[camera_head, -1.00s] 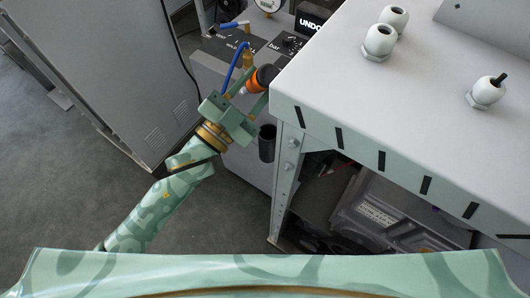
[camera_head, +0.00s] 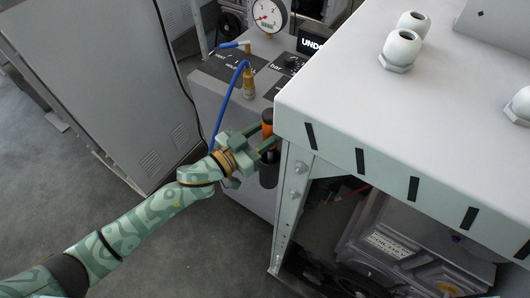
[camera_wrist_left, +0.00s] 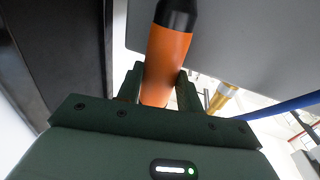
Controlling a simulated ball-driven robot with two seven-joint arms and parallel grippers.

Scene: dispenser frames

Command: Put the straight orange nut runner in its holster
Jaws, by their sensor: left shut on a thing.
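The orange nut runner (camera_head: 267,127) has a dark end and stands roughly upright beside the table's left corner. My left gripper (camera_head: 264,143) is shut on its orange body. In the left wrist view the nut runner (camera_wrist_left: 167,55) sits between the fingers of the gripper (camera_wrist_left: 160,88), its black end pointing to the top of the picture. The holster, a black cup (camera_head: 269,172), is on the side of the grey cabinet, directly below the gripper. The fingers hide the holster's mouth, so I cannot tell whether the tool's lower end is inside. My right gripper is not in view.
The white table (camera_head: 340,75) with pale cable glands (camera_head: 399,50) is close on the right of the gripper. A blue hose (camera_head: 232,95) with a brass fitting (camera_head: 249,84) and a pressure gauge (camera_head: 268,17) stand behind. Open floor (camera_head: 130,225) lies to the left.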

